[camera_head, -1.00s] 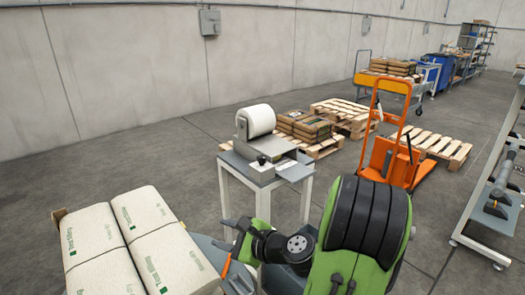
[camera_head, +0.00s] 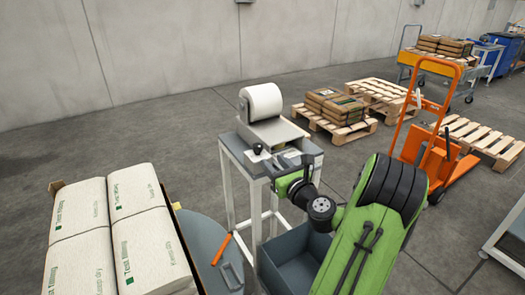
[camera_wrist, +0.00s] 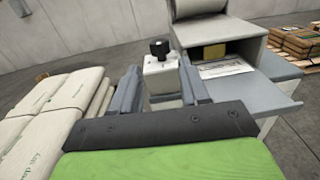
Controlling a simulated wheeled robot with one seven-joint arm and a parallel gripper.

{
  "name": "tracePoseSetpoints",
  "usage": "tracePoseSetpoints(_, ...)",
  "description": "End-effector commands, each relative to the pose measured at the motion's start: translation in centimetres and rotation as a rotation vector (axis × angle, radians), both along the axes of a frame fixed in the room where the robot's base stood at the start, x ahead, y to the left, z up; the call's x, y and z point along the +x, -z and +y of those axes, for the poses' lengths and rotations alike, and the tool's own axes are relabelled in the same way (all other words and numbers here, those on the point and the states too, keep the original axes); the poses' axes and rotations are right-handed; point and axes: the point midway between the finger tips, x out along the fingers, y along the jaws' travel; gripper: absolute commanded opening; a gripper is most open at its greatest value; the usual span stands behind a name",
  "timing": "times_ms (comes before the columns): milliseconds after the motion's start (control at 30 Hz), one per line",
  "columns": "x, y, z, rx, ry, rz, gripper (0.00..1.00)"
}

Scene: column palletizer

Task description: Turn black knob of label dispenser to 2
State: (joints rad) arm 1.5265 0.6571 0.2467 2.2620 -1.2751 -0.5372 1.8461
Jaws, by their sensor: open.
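The label dispenser (camera_head: 272,131) stands on a small grey table (camera_head: 229,150) and carries a white roll (camera_head: 263,101). Its black knob (camera_head: 257,148) sits upright on a small pale box at the dispenser's front left. In the wrist view the knob (camera_wrist: 159,47) is beyond my fingertips, roughly centred between them. My gripper (camera_wrist: 160,72) is open and empty, with a finger on each side of the box in the picture. In the head view my gripper (camera_head: 284,166) is at the table's front, right of the knob. Any marks around the knob are too small to read.
Stacked white sacks (camera_head: 115,235) stand at the left. An orange tool (camera_head: 221,248) lies on a blue-grey surface. A grey bin (camera_head: 285,262) is below the table front. Pallets (camera_head: 335,126) and an orange pallet truck (camera_head: 435,150) stand to the right.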

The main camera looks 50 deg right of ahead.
Motion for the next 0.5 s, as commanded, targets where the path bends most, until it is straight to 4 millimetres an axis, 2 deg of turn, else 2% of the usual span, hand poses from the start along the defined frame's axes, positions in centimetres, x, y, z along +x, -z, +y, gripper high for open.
tracePoseSetpoints(100,3.0,-0.2,-0.9,-0.007,-0.005,-0.003,0.45)
tracePoseSetpoints(233,5.6,-0.1,-1.9,-0.006,-0.003,-0.002,0.45)
tracePoseSetpoints(400,7.4,0.0,-2.6,-0.003,-0.002,0.0,0.45)
tracePoseSetpoints(500,7.6,0.0,-2.7,-0.002,0.0,0.001,0.45)
